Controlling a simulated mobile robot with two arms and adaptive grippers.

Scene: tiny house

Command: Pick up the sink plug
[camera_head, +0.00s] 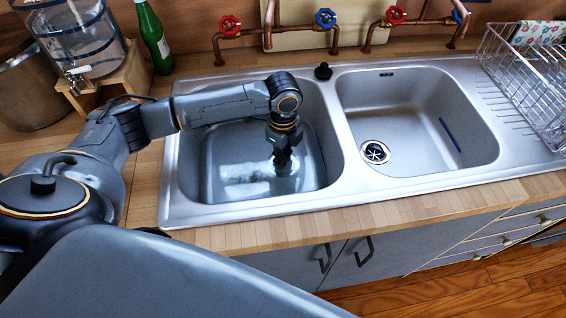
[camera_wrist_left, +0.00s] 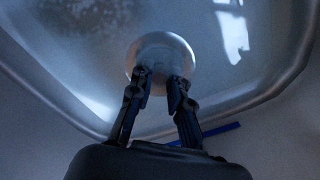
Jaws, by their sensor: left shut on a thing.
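My left gripper (camera_head: 284,160) reaches straight down into the left sink basin (camera_head: 190,165), which holds water. In the left wrist view its fingers (camera_wrist_left: 160,88) are closed on a pale round plug (camera_wrist_left: 170,48) with a wider disc-like rim. The plug appears at or near the basin floor; whether it is clear of the drain cannot be told. In the head view the gripper and the water mostly hide the plug. My right gripper is not in view.
The empty right basin (camera_head: 400,105) has an open drain (camera_head: 375,152). Taps (camera_head: 325,18) are behind, a wire dish rack (camera_head: 530,75) at right, a green bottle (camera_head: 153,40) and water dispenser (camera_head: 75,35) at left.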

